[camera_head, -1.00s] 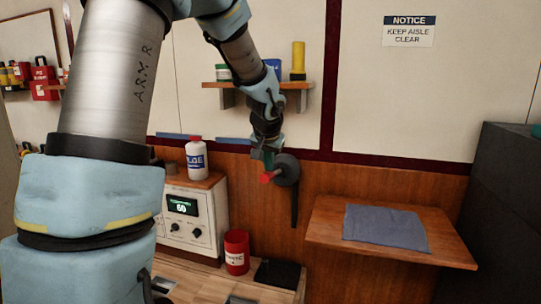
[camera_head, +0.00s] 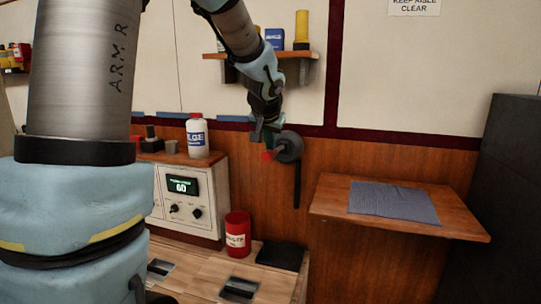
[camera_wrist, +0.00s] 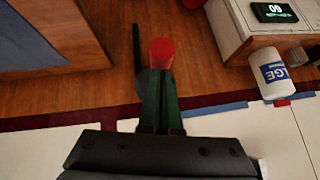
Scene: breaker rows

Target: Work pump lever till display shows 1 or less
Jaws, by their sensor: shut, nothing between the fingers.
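The pump lever's red knob (camera_head: 267,155) sticks out in front of a dark round disc (camera_head: 289,147) on the wood-panelled wall. A dark bar (camera_head: 297,186) hangs below the disc. My gripper (camera_head: 262,139) is at the red knob from above and left. In the wrist view my gripper's green fingers (camera_wrist: 161,105) are closed together, with the red knob (camera_wrist: 162,52) just beyond their tips. I cannot tell whether they touch it. The display (camera_head: 182,186) on the white cabinet appears to read 60; it also shows in the wrist view (camera_wrist: 272,12).
A white bottle (camera_head: 197,136) stands on the cabinet (camera_head: 207,217). A red can (camera_head: 238,234) and a black pad (camera_head: 280,256) are on the bench. A wooden shelf with a blue-grey cloth (camera_head: 394,202) is to the right. An upper shelf (camera_head: 305,55) is above my gripper.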

